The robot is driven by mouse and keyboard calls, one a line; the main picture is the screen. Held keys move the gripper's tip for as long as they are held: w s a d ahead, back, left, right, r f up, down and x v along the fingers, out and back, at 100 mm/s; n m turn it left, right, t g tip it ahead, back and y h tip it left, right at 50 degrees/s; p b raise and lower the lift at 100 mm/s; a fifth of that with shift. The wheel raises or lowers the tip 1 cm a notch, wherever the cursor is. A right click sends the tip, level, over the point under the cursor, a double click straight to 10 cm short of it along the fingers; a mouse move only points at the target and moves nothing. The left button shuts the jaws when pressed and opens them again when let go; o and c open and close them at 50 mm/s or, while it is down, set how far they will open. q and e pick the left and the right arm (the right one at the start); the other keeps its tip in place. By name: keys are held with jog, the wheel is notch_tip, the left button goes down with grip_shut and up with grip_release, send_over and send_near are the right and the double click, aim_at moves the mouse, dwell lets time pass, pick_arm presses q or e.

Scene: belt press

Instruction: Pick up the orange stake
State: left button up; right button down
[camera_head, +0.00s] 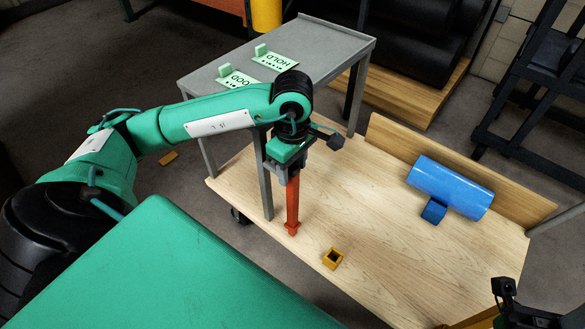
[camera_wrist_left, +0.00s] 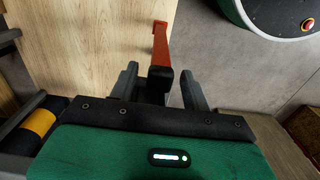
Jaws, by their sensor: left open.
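The orange stake (camera_head: 292,204) stands upright on the wooden tabletop, near its front left edge. My left gripper (camera_head: 289,170) is right above it, pointing down, at the stake's upper end. In the left wrist view, the stake (camera_wrist_left: 160,46) runs away from the camera, and its dark near end lies between the two spread fingers of the left gripper (camera_wrist_left: 158,84). The fingers are open, one on each side; no firm contact shows. Only a dark part of my right arm's end (camera_head: 508,300) shows at the bottom right; its fingers cannot be made out.
A small yellow square socket (camera_head: 332,259) sits on the wooden tabletop (camera_head: 370,215) right of the stake. A blue cylinder (camera_head: 449,187) with a small blue block (camera_head: 433,211) lies near the back board. A grey table (camera_head: 325,45) with green signs stands behind. The tabletop's middle is clear.

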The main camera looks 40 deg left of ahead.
pick_arm(q)
grip_shut()
jog(key=shift+r, duration=0.1)
